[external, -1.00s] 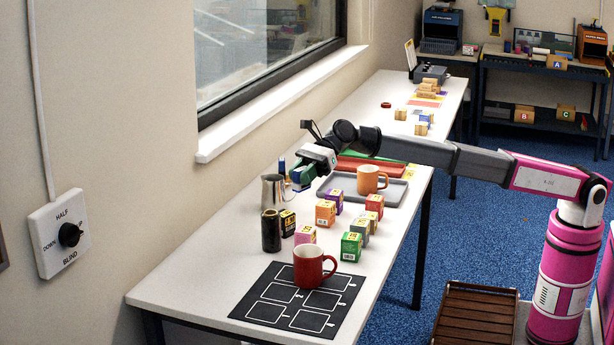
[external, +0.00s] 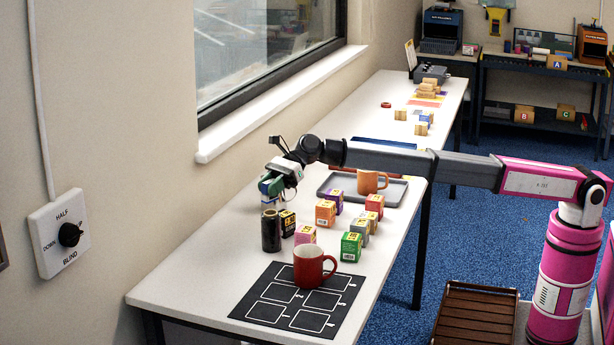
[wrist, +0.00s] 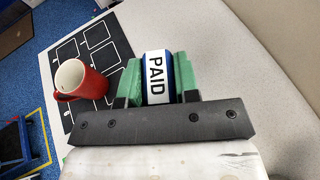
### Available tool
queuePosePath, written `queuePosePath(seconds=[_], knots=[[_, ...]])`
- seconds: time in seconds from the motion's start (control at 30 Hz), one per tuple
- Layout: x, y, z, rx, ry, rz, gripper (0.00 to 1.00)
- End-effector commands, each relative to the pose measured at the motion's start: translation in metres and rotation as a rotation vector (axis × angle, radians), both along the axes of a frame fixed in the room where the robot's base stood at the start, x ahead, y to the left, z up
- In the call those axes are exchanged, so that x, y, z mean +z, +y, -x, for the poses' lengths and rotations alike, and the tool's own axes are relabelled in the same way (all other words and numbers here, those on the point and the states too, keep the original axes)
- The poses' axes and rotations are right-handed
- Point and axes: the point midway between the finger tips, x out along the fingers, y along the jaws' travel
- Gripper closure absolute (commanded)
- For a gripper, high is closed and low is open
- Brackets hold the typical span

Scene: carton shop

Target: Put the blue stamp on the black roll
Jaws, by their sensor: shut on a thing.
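My gripper (external: 272,186) is shut on the blue stamp (wrist: 156,77), which has a white label reading PAID. In the wrist view the stamp sits between the two green fingers. In the external view only a little blue of the stamp shows at the fingers. The black roll (external: 271,232) stands upright on the white table, directly below the gripper. The stamp is at or just above the roll's top; I cannot tell whether they touch. The roll is hidden in the wrist view.
Several small boxes stand right of the roll, the black one (external: 288,222) closest. A red mug (external: 309,267) stands on the black mat (external: 258,290) in front. An orange mug (external: 368,181) is on a grey tray (external: 393,194). The metal jug is mostly hidden behind my gripper.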

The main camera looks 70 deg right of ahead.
Motion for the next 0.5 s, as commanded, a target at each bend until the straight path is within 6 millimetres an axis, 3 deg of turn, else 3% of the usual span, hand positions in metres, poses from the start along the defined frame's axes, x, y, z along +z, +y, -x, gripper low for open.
queuePosePath(seconds=[0.23,0.5], knots=[[-0.032,0.000,0.001,-0.001,0.001,0.001,0.95],[-0.034,0.000,0.000,-0.001,0.000,0.000,0.95]])
